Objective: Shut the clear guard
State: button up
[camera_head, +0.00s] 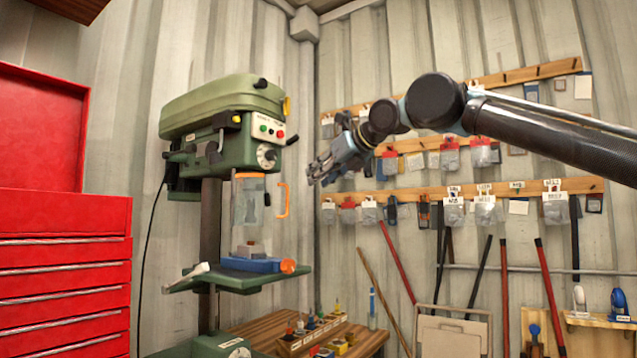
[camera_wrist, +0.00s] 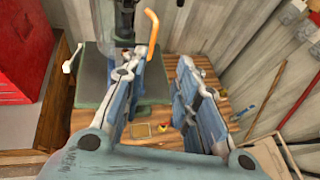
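The green drill press (camera_head: 225,110) stands left of centre in the head view. Its clear guard (camera_head: 249,203) hangs around the chuck, above the work table. An orange handle (camera_head: 284,199) sticks out from the guard's right side. In the wrist view the handle (camera_wrist: 152,33) shows at the top, beyond the left finger, and the guard (camera_wrist: 106,20) is partly cut off. My gripper (camera_head: 316,175) is to the right of the handle and slightly higher in the picture, apart from it. Its fingers (camera_wrist: 160,70) are spread with nothing between them. How far the guard is swung is hard to tell.
A blue vise (camera_head: 250,265) holding a grey block sits on the press table (camera_head: 222,279). A red tool cabinet (camera_head: 65,260) stands at the left. A wooden bench (camera_head: 265,328) with small items lies below. Racks of hanging parts (camera_head: 465,190) line the back wall.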

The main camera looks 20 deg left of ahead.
jog(key=c, duration=0.4)
jog(key=shift+s+a, duration=0.1)
jog(key=shift+a, duration=0.15)
grip_shut()
jog(key=m+t+h, duration=0.2)
jog(key=m+h, duration=0.9)
send_near(276, 198)
jog(key=s+d, duration=0.3)
jog(key=s, duration=0.4)
jog(key=w+r+x, duration=0.2)
jog(key=x, duration=1.1)
